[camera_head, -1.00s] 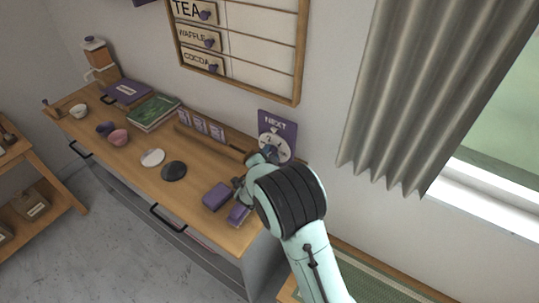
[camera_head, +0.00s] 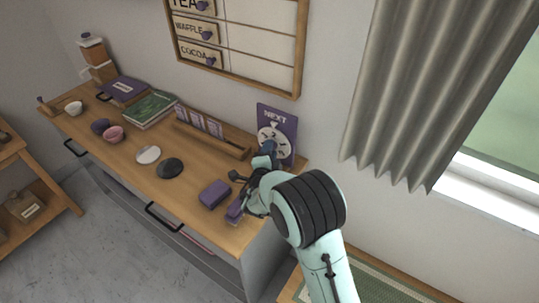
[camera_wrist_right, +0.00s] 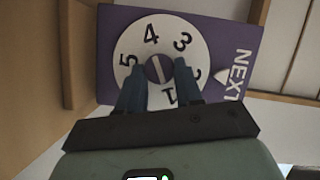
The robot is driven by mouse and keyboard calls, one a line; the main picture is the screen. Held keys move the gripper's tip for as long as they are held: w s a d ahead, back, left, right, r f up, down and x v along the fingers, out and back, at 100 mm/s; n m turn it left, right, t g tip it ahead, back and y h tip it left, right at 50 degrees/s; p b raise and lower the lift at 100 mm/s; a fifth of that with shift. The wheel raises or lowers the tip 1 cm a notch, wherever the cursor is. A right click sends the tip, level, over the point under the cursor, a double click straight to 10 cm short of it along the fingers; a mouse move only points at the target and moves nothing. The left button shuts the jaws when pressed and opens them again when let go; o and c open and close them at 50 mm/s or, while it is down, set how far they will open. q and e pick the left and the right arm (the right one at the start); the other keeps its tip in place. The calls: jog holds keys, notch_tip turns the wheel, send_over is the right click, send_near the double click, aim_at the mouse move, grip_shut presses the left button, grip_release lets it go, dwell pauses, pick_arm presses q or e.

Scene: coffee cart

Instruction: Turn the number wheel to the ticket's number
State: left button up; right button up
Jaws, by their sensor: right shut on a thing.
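The number wheel (camera_wrist_right: 130,45) is a white disc with black numbers on a purple NEXT board (camera_wrist_right: 225,40). It also shows in the head view (camera_head: 265,133) at the counter's right end. My right gripper (camera_wrist_right: 160,78) is shut on the round purple knob (camera_wrist_right: 158,67) at the wheel's centre. The digits 5, 4, 3 and 1 show; another, beside the white pointer (camera_wrist_right: 222,76), is partly hidden by a finger. Upright tickets (camera_head: 200,122) stand in a wooden rack (camera_head: 235,149) left of the board; their numbers are too small to read. My left gripper is out of view.
A purple block (camera_head: 214,193) lies on the wooden counter (camera_head: 135,178) below my right wrist. A black disc (camera_head: 170,168), a white disc (camera_head: 148,155) and bowls are farther left. A curtain (camera_head: 410,90) hangs right of the board.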

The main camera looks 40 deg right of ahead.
jog(key=shift+f+m+t+b, duration=0.1)
jog(key=shift+m+t+b, duration=0.2)
jog(key=shift+m, duration=0.2)
jog(key=o, duration=1)
jog(key=shift+o, duration=0.2)
jog(key=f+v, duration=0.1)
jog(key=v, duration=1.2)
jog(key=shift+a+r+p, duration=0.25)
jog(key=shift+r+p, duration=0.1)
